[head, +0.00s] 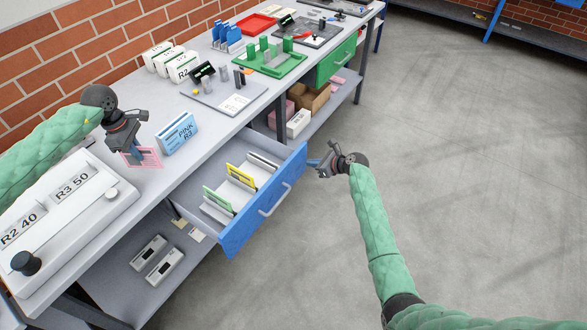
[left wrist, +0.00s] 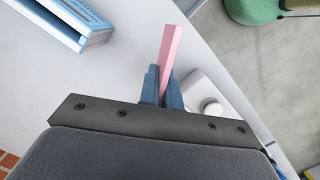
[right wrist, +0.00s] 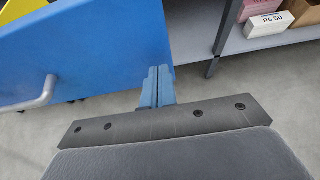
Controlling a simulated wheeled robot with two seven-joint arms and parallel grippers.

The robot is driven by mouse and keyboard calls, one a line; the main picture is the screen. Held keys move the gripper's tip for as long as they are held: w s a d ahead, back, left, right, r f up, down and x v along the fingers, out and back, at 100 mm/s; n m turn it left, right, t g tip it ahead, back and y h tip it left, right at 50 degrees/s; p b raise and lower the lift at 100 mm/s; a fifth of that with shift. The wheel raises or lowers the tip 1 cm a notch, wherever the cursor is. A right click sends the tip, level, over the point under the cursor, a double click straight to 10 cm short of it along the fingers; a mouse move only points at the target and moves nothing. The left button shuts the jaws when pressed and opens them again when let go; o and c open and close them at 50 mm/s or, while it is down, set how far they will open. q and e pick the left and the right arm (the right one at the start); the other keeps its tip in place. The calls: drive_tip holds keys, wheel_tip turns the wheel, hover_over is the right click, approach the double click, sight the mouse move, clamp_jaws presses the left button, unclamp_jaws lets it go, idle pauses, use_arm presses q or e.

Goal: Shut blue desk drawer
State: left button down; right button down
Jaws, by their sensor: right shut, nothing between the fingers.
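The blue desk drawer (head: 262,212) is pulled out from under the long grey table and stands open, with a grey bar handle (head: 275,199) on its front. In the right wrist view its blue front (right wrist: 100,55) and handle (right wrist: 40,96) fill the upper left. My right gripper (head: 322,165) is shut and empty, in front of the drawer's far end; whether it touches the front I cannot tell. My left gripper (head: 132,152) is over the tabletop, its fingers (left wrist: 163,88) closed on a pink card (left wrist: 170,52) seen edge-on.
The drawer holds green and yellow framed cards (head: 240,178) on white supports. A white machine (head: 70,215) is at lower left. A green drawer (head: 336,62) is further back. The floor at right is clear.

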use_arm(q)
drive_tip(key=shift+f, duration=0.25)
use_arm(e)
drive_tip(key=shift+w+a, duration=0.25)
drive_tip(key=shift+a, duration=0.05)
